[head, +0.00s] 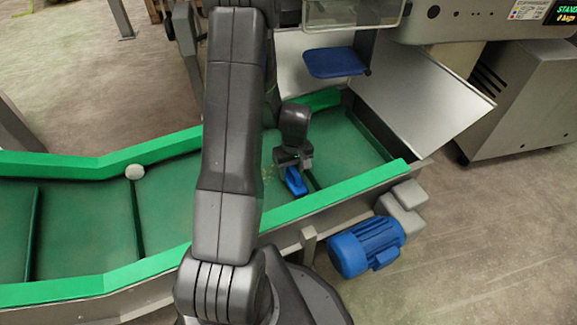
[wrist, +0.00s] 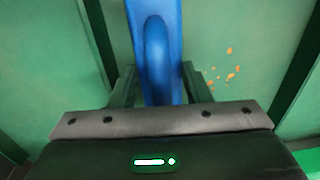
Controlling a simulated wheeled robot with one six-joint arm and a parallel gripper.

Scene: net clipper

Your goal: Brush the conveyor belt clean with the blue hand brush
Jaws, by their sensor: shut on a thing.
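The blue hand brush (head: 295,181) is at my gripper in the head view, low over the green conveyor belt (head: 335,150). My gripper (head: 297,166) is shut on the brush. In the wrist view the brush's blue handle (wrist: 158,45) runs up from between the fingers (wrist: 155,85) to the top edge. Its bristles are hidden. Several orange crumbs (wrist: 230,76) lie on the belt to the right of the brush in the wrist view. I cannot tell whether the brush touches the belt.
Green side rails (head: 330,195) edge the belt, and dark cross-bars (head: 133,220) divide it. A pale round lump (head: 135,171) sits by the far rail at left. A metal chute panel (head: 420,95) and a blue flap (head: 333,62) stand beyond. A blue motor (head: 366,246) is mounted in front.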

